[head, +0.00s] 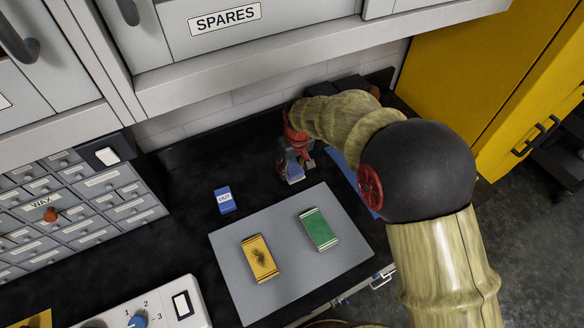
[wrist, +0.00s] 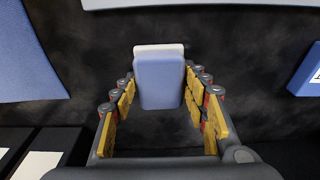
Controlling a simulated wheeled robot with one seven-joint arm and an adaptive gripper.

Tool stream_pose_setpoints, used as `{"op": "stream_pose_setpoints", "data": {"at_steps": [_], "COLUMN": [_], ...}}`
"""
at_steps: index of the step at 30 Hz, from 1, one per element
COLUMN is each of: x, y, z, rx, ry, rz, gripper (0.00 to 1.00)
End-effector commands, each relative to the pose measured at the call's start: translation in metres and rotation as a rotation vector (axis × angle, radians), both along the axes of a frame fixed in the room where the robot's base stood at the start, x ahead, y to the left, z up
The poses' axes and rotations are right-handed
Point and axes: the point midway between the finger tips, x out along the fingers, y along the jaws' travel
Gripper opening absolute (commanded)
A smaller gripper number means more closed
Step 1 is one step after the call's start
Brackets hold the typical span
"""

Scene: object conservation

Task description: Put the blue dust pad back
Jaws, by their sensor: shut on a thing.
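The blue dust pad (wrist: 159,82), a blue block with a pale end, is between my fingers in the wrist view. My gripper (wrist: 160,92) is shut on it, with yellow-padded fingers on either side. In the head view my gripper (head: 296,163) is behind the grey tray (head: 225,250), over the black worktop, and the pad (head: 294,174) shows small and partly hidden by the fingers. I cannot tell whether the pad touches the worktop.
A yellow block (head: 260,258) with a dark smudge and a green block (head: 319,229) lie on the tray. A blue OUT block (head: 225,199) stands left of my gripper. A blue flat surface (head: 347,168) is partly behind my arm. Dark boxes (head: 355,87) stand at the back.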

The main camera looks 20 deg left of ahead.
Motion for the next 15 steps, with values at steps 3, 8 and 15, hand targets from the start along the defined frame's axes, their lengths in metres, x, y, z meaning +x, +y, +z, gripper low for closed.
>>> {"op": "stream_pose_setpoints", "data": {"at_steps": [3,8,15], "x": [0.0006,0.0004,0.0002], "y": [0.0006,0.0003,0.0001], "z": [0.0018,-0.0002,-0.0017], "rx": [0.002,0.001,0.001], "ry": [-0.002,-0.001,-0.001], "rz": [0.000,0.000,0.000], "gripper": [0.17,0.17,0.54]}}
